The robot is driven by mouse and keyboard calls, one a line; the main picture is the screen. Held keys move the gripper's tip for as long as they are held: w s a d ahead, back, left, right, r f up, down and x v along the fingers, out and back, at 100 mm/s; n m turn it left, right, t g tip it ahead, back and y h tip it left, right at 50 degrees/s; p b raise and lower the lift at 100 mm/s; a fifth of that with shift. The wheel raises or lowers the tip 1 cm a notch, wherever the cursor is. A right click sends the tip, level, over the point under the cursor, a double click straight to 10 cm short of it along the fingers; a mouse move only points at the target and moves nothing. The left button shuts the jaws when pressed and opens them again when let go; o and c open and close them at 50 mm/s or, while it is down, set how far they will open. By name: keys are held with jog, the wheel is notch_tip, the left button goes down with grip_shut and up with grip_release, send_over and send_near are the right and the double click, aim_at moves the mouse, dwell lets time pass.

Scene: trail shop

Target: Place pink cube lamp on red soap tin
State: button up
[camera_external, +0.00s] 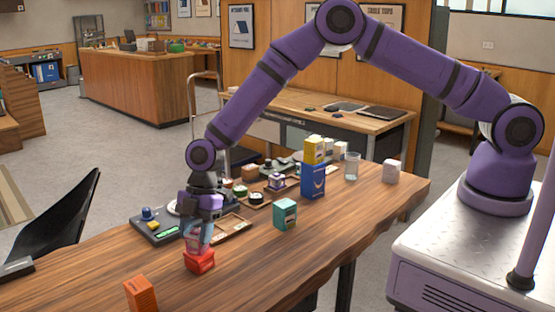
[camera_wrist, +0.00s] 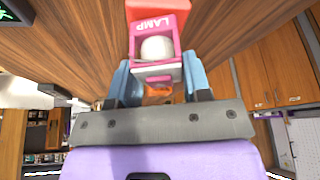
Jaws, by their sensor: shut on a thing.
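The pink cube lamp (camera_wrist: 158,50), a pink box with "LAMP" lettering and a pale round bulb, is between the blue fingers of my gripper (camera_wrist: 158,76). My gripper (camera_external: 196,240) is shut on it and points down over the table. In the external view the lamp (camera_external: 192,243) is partly hidden by the fingers. The red soap tin (camera_external: 200,262) stands on the table directly under the lamp. The tin (camera_wrist: 158,4) also shows just past the lamp in the wrist view. The lamp's bottom is at the tin's top; I cannot tell whether they touch.
An orange box (camera_external: 140,295) stands at the front left. A teal box (camera_external: 285,214) and a blue box (camera_external: 313,181) stand to the right. A dark tray device (camera_external: 160,232) and wooden tray (camera_external: 236,231) lie behind the tin. The table's front middle is clear.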

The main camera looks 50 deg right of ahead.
jog(key=shift+f, duration=0.1)
jog(key=o, duration=1)
jog(key=shift+c, duration=0.2)
jog(key=v, duration=1.2)
jog(key=shift+w, duration=0.1)
